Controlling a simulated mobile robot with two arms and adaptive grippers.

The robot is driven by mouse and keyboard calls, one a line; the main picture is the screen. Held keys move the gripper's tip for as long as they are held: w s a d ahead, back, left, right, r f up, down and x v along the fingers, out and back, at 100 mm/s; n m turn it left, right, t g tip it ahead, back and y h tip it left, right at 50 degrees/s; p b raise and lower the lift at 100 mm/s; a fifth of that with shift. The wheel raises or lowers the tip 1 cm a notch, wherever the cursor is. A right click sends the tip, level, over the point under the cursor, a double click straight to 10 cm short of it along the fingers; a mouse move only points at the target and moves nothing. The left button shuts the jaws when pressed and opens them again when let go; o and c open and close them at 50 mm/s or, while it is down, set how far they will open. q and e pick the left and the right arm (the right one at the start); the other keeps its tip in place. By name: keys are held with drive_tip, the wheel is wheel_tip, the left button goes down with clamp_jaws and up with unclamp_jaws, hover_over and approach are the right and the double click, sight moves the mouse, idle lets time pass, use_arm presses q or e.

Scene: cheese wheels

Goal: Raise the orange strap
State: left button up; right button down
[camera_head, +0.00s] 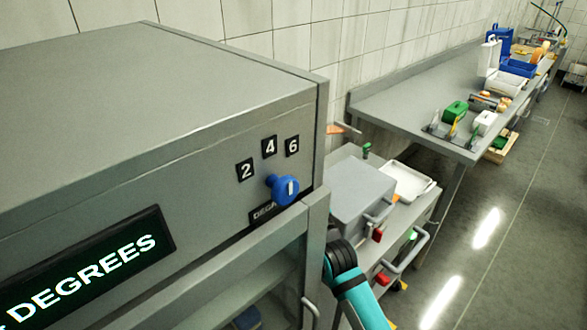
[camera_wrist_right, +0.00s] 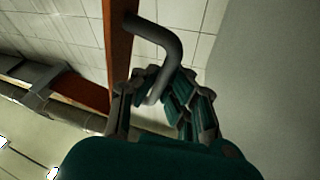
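The orange strap (camera_wrist_right: 121,45) runs up and down in the right wrist view. A bent grey handle (camera_wrist_right: 176,45) stands out from it. The fingers of my right gripper (camera_wrist_right: 162,85) are on both sides of the handle's lower part. I cannot tell whether they press on it. In the head view a small orange piece (camera_head: 335,129) sticks out past the right edge of the grey cabinet (camera_head: 190,110). A teal and black arm link of mine shows at the bottom, but the right gripper is hidden there. My left gripper is not in view.
The cabinet has a blue knob (camera_head: 282,189) below number plates and a lit display. Beyond it stand a grey box (camera_head: 360,190) and a white tray (camera_head: 408,182) on a low cart. A long metal table (camera_head: 410,100) with several items runs along the wall.

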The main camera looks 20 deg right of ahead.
drive_tip(key=shift+f, duration=0.2)
drive_tip(key=c, duration=1.6)
unclamp_jaws()
drive_tip(key=shift+c, duration=0.2)
drive_tip(key=shift+d+r, duration=0.1)
drive_tip(key=v, duration=0.7)
drive_tip(key=shift+s, duration=0.3)
drive_tip(key=shift+d, duration=0.1)
